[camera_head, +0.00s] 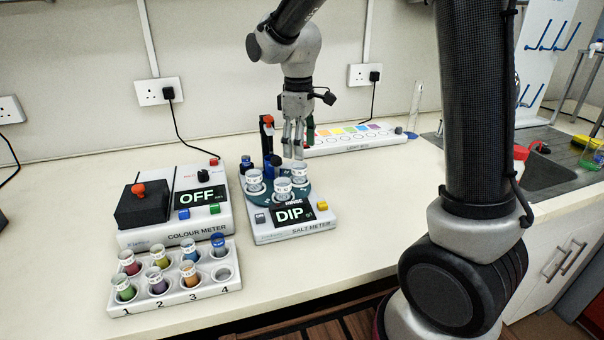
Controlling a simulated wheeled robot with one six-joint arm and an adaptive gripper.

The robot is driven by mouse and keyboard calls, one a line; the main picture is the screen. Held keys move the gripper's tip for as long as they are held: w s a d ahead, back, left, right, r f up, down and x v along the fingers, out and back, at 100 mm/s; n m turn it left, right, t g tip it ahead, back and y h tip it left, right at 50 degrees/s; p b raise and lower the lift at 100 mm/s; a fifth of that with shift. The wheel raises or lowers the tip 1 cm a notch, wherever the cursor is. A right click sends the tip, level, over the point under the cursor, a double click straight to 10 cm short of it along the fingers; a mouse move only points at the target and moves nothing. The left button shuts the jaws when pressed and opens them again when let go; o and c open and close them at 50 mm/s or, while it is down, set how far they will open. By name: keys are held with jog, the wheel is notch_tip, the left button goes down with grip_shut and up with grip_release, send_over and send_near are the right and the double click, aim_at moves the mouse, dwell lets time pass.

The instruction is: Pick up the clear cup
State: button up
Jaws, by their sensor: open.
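Several small cups with white labelled bands stand on the dark round holder of the salt meter (291,232): a left cup (254,181), a front cup (283,188) and a right cup (300,172). They look pale or clear, and I cannot tell which is the task's clear cup. My gripper (293,150) points down just above and behind the front and right cups. Its jaws are open, and I see nothing between them. Whether a fingertip touches a cup is too small to tell.
A red-topped dark probe post (267,140) stands close left of my gripper. The colour meter (190,236) is to the left, with a rack (176,297) of coloured vials in front. A light box (352,147) lies behind right. The bench right of the salt meter is clear.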

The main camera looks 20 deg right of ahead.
aim_at(299, 173)
jog(key=shift+n, duration=0.3)
notch_tip(299, 173, down, 8)
jog(key=shift+w+r, duration=0.1)
jog(key=shift+w, duration=0.05)
jog(key=c, duration=1.1)
